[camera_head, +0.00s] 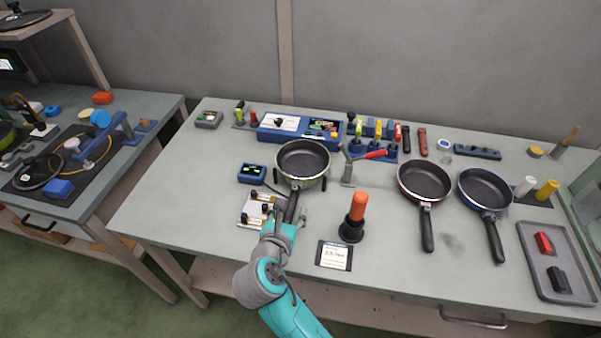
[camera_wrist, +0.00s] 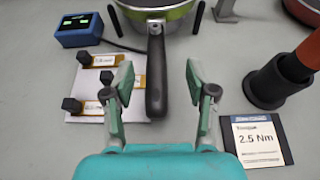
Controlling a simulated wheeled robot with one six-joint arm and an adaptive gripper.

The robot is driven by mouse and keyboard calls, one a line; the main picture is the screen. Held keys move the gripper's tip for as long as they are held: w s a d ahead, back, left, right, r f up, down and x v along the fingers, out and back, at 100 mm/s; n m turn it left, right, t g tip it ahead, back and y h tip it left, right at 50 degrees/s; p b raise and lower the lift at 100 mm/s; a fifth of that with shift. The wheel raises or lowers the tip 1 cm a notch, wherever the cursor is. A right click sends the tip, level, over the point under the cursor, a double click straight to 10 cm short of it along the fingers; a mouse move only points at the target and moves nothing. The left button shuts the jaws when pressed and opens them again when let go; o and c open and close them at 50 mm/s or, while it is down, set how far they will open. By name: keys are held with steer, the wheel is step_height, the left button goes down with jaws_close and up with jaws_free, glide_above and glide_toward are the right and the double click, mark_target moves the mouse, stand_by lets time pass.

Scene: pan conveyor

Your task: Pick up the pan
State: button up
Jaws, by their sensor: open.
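A green-sided pan (camera_head: 302,160) with a dark inside sits on the workbench, held up on a stand with black posts. Its black handle points toward my gripper (camera_head: 289,214). In the wrist view the green pan (camera_wrist: 178,14) is cut off by the top edge. Its handle (camera_wrist: 156,75) runs down between the two fingers of my gripper (camera_wrist: 158,82). The fingers are open, with a gap on both sides of the handle. A red pan (camera_head: 424,181) and a blue pan (camera_head: 485,188) lie farther right with handles toward the front.
A blue display box (camera_head: 251,173) and a white plate with black knobs (camera_head: 256,210) are left of the handle. An orange-handled tool in a black holder (camera_head: 354,219) and a torque card (camera_head: 333,256) are on the right. A grey tray (camera_head: 557,262) is far right.

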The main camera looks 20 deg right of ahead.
mark_target(290, 205)
steer(key=shift+a+f+x, duration=0.1)
steer(key=shift+a+x, duration=0.05)
steer(key=shift+x, duration=1.25)
steer(key=shift+a+f+x, duration=0.15)
steer(key=shift+x, duration=1.25)
jaws_close()
